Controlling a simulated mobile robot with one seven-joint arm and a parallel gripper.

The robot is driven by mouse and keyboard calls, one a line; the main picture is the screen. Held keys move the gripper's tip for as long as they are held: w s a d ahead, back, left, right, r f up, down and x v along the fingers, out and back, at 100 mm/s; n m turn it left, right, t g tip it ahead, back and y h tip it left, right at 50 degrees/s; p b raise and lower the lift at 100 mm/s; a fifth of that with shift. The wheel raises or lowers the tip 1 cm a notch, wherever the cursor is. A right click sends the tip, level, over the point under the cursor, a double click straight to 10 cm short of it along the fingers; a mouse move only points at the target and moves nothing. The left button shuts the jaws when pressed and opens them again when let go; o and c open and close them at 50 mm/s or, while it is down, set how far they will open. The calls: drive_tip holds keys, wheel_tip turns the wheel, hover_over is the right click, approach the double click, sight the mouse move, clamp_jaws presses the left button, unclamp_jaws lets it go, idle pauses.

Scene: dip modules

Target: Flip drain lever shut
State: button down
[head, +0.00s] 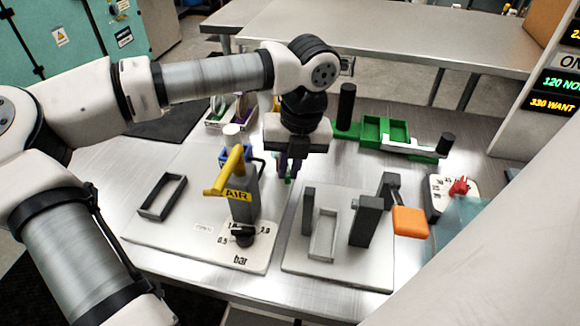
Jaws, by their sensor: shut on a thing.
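No lever here is legibly marked as the drain. An orange-handled lever (410,221) is on the right side of the grey-post fixture (364,222), its orange end pointing right and toward the front. A yellow lever (231,173) marked AIR sits on a grey post on the left plate and slants down to the left. My gripper (288,172) points down between and behind these two plates, apart from both levers. It is shut on a small purplish piece (283,165) with red and green bits near it. The fingertips and most of the piece are hard to make out.
A black knob (242,234) with a bar scale is on the left plate, near an empty dark frame (162,197). A green tray fixture (371,131) with black posts stands behind. A red knob (459,187) is on a dial box at right, beside a bluish transparent thing (456,226).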

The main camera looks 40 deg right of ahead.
drive_tip(key=c, duration=1.5)
unclamp_jaws()
drive_tip(key=r, duration=0.4)
drive_tip(key=d+r+b, duration=0.1)
drive_tip(key=r, duration=0.4)
drive_tip(key=s+d+r, duration=0.1)
drive_tip(key=r, duration=0.3)
drive_tip(key=shift+r, duration=0.35)
